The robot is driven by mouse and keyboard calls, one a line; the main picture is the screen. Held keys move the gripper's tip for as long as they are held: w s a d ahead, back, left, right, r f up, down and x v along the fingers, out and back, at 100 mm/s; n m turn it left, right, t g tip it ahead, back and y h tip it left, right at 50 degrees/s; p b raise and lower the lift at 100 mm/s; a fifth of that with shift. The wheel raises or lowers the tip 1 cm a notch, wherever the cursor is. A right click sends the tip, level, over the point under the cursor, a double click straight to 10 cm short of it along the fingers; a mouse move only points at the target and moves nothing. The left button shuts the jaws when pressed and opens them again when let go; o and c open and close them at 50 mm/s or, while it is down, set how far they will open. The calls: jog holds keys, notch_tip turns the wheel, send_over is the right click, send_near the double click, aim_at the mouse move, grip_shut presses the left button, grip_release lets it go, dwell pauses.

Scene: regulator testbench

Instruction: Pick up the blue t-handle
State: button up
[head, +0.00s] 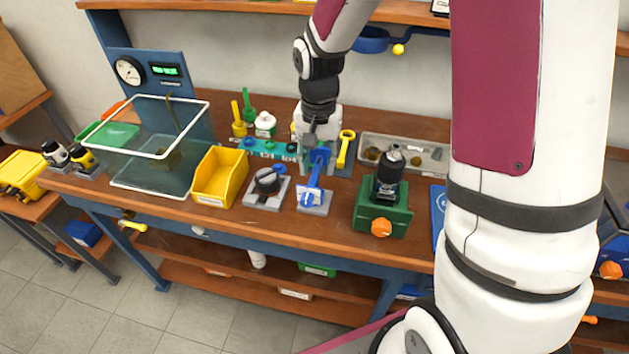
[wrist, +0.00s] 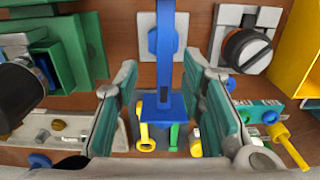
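The blue t-handle (head: 314,180) is at the middle of the workbench, its lower part over a grey plate with a white label. In the wrist view the blue t-handle (wrist: 165,60) is a long upright bar with a wider block at its lower end. My gripper (wrist: 161,78) is open, with one teal-padded finger on each side of the blue bar. Gaps show between the bar and both pads. In the head view my gripper (head: 318,138) is above the far end of the handle, and its fingers are partly hidden.
A yellow bin (head: 219,177) and a black knob on a grey plate (head: 267,185) stand to the left. A green block with a black cylinder (head: 383,208) stands to the right. A yellow ring-ended tool (head: 346,148) is close to my gripper. A grey tray (head: 428,160) lies behind.

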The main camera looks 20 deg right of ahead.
jog(key=shift+w+a+f+p, duration=0.1)
jog(key=shift+f+p, duration=0.1)
jog(key=shift+f, duration=1.55)
jog(key=shift+w+a+f+p, duration=0.1)
jog(key=shift+f+p, duration=0.05)
jog(key=shift+f, duration=1.6)
jog(key=shift+d, duration=0.1)
grip_shut()
